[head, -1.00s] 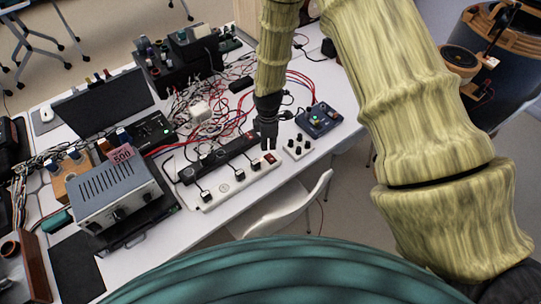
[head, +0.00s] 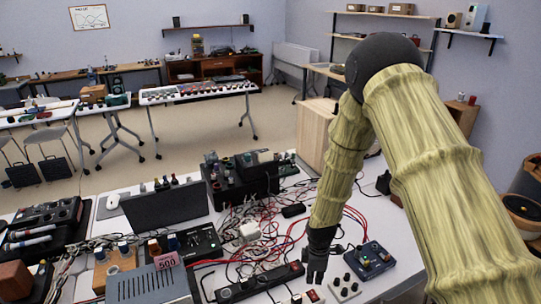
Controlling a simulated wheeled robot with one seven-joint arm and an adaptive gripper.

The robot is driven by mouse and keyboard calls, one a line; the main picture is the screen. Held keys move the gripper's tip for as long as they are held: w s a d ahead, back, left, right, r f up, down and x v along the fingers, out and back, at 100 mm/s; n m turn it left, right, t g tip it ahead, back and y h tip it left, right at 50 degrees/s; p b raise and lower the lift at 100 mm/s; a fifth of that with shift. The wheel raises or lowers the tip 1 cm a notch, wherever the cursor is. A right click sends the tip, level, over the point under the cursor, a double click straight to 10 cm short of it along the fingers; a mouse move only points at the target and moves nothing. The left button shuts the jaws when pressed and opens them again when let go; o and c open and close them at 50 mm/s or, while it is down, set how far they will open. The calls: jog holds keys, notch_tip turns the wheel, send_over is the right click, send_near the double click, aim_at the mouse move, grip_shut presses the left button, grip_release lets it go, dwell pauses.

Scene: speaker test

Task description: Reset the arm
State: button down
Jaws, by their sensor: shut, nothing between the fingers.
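My gripper (head: 316,268) is black and hangs at the end of my yellow-green arm, pointing down over the white table (head: 405,245). It is shut and empty. It is just above or beside a black power strip (head: 260,283), and I cannot tell whether it touches it. A small white box with dark knobs (head: 344,288) and a blue box with knobs (head: 370,258) are to its right. The arm is bent at a dark round elbow joint at the upper right.
Tangled red and black cables (head: 285,238) lie left of my gripper. Farther tables (head: 200,92) stand behind, with open floor between.

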jog(key=s+d+f+m+g+h+b, duration=0.1)
jog(key=s+d+f+g, duration=0.15)
jog(key=s, duration=0.85)
jog(key=s+d+f+g+b, duration=0.1)
jog(key=s+g, duration=0.2)
jog(key=s, duration=0.9)
jog(key=s+f+m+t+y+b, duration=0.1)
jog(key=s+f+m+t+b, duration=0.4)
jog(key=s+f+m, duration=0.7)
notch_tip(320, 180, down, 4)
jog(key=m, duration=0.3)
jog(key=shift+s+r+m+t, duration=0.2)
jog(key=shift+s+m+t, duration=0.1)
jog(key=shift+s+t, duration=0.1)
jog(key=shift+a, duration=0.15)
